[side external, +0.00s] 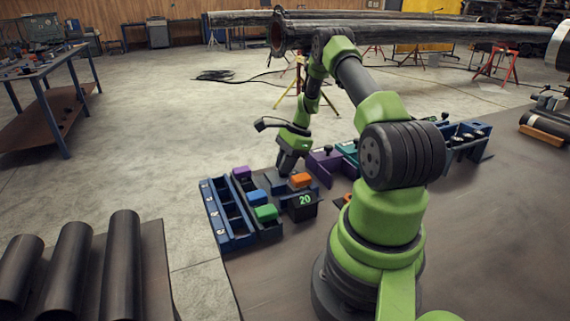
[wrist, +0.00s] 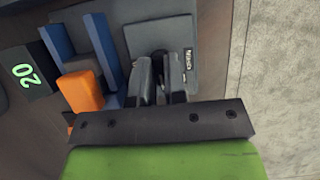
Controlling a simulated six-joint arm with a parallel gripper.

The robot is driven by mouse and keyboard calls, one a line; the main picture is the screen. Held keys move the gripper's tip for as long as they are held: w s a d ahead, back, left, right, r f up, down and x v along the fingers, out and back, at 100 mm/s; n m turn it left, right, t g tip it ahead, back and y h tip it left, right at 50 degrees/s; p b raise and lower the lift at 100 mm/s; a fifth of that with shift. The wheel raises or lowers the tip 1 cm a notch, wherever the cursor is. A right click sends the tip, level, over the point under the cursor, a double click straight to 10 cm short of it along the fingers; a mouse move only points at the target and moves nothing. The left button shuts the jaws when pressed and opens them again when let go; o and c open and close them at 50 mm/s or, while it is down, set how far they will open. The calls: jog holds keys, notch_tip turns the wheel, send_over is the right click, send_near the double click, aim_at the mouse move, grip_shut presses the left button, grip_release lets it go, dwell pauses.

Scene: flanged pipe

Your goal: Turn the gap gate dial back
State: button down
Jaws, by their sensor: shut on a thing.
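My gripper (wrist: 160,82) points down at a grey panel (wrist: 183,30) in the wrist view. Its two grey fingers are shut on a small dark dial (wrist: 159,58), mostly hidden between them. The dial's mark and its turned angle cannot be read. In the side external view my gripper (side external: 287,166) is low over the bench fixtures, just behind an orange block (side external: 300,180); the dial is hidden there. The orange block (wrist: 82,92) sits beside blue rails (wrist: 98,50) left of my fingers in the wrist view.
A dark box (side external: 303,204) shows a green "20". Blue (side external: 258,196), green (side external: 266,213) and purple (side external: 241,172) blocks sit left of my gripper, near a blue rack (side external: 226,215). A purple fixture (side external: 325,165) stands close on the right. Dark pipes (side external: 68,263) lie front left.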

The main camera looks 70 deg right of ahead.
jog(key=shift+f, duration=0.1)
jog(key=n+g+y, duration=0.1)
jog(key=n, duration=0.3)
jog(key=shift+w+n, duration=0.15)
jog(key=shift+n, duration=0.15)
jog(key=n+g, duration=0.2)
jog(key=n, duration=0.2)
jog(key=shift+n, duration=0.4)
jog(key=c, duration=1.2)
grip_release()
jog(key=shift+f, duration=0.1)
jog(key=shift+o, duration=0.2)
jog(key=v, duration=1)
jog(key=shift+w, duration=0.2)
